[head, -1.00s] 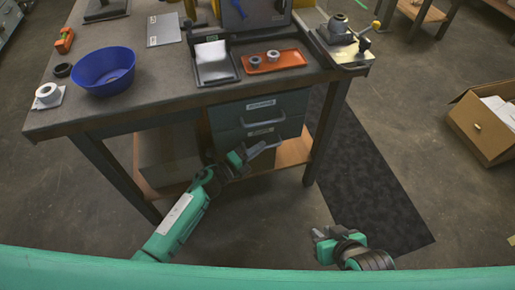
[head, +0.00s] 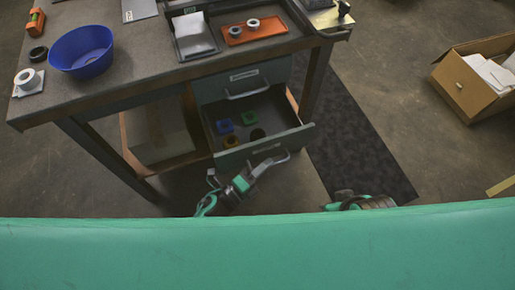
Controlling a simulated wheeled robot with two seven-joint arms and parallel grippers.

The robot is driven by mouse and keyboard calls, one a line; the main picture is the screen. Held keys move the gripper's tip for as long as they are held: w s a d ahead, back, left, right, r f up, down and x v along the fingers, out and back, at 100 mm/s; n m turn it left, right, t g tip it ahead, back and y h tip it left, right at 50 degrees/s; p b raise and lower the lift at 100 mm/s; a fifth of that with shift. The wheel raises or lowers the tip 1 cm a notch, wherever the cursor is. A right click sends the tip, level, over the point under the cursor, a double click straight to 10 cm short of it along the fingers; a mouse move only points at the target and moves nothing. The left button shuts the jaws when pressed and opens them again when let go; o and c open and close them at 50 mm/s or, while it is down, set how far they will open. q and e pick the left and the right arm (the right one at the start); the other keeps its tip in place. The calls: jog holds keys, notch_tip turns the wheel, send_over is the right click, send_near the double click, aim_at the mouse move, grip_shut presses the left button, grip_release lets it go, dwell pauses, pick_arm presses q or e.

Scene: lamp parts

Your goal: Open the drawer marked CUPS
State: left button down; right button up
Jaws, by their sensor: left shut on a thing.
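The lower drawer (head: 222,155) under the workbench stands pulled out toward me, with its inside showing. A pale label is on its front, too small to read. My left gripper (head: 262,170) is at the front of this drawer, shut on its handle (head: 281,160). The upper drawer (head: 270,73) is closed; its label is also unreadable and its handle is free. My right gripper (head: 338,204) is low at the right, apart from the drawers, mostly hidden behind my own green body; its fingers cannot be made out.
A blue bowl (head: 82,50) and an orange tray (head: 254,31) are on the bench. A cardboard box (head: 466,88) stands right.

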pick_arm(q)
jog(key=shift+s+d, duration=0.2)
jog(key=shift+s, duration=0.4)
jog(key=shift+s+d, duration=0.15)
jog(key=shift+s, duration=0.45)
jog(key=c, duration=1.5)
grip_release()
pick_arm(e)
jog(key=shift+s, duration=0.1)
pick_arm(q)
jog(key=v, duration=1.3)
jog(key=shift+s+a+f, duration=0.15)
jog(key=shift+s+a, duration=0.1)
jog(key=shift+s, duration=0.05)
pick_arm(e)
jog(key=shift+w+a+f+t, duration=0.15)
jog(key=shift+w+a+t, duration=0.15)
jog(key=shift+w+a, duration=0.1)
pick_arm(q)
jog(key=shift+a, duration=0.1)
